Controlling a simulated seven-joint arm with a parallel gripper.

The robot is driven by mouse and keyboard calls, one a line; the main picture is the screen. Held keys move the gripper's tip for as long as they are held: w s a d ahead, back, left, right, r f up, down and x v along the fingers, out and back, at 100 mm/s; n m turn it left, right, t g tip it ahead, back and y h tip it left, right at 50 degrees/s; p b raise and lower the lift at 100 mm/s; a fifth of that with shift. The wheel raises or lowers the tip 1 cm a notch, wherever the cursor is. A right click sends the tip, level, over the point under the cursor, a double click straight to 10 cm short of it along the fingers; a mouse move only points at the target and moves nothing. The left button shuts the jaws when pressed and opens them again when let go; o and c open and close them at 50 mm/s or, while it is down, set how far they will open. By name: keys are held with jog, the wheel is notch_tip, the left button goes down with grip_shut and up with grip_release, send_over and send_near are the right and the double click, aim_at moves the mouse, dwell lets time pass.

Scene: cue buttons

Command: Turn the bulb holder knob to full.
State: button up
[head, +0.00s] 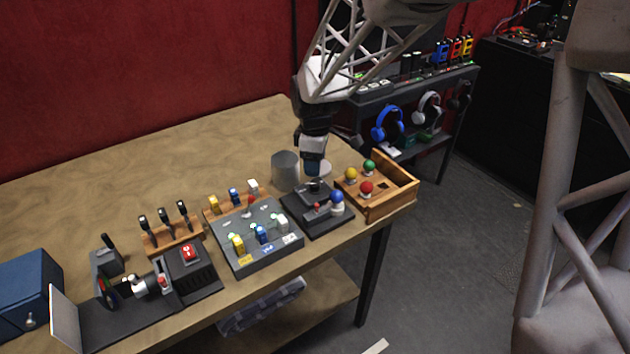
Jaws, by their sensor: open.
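A dark square base (322,224), which looks like the bulb holder, sits near the table's front right edge. A round blue bulb (337,196) stands upright on its right part. A small dark round part (314,186), perhaps the knob, sits at the back of the base; a small red-tipped lever (317,207) stands in front of it. My gripper (313,172) points down just above the back of the base, over the dark round part. I cannot tell whether it touches it. Its fingers are small and dark here, and the knob's setting is not readable.
A wooden tray (402,202) with red, yellow and green bulbs stands right of the base. A grey cylinder (285,170) stands behind it. A grey panel (240,222) with several coloured blocks is on the left, a red-button box (190,268) farther left. The back of the table is clear.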

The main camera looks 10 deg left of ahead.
aim_at(315, 184)
jog(key=shift+f, duration=3.45)
jog(key=c, duration=0.9)
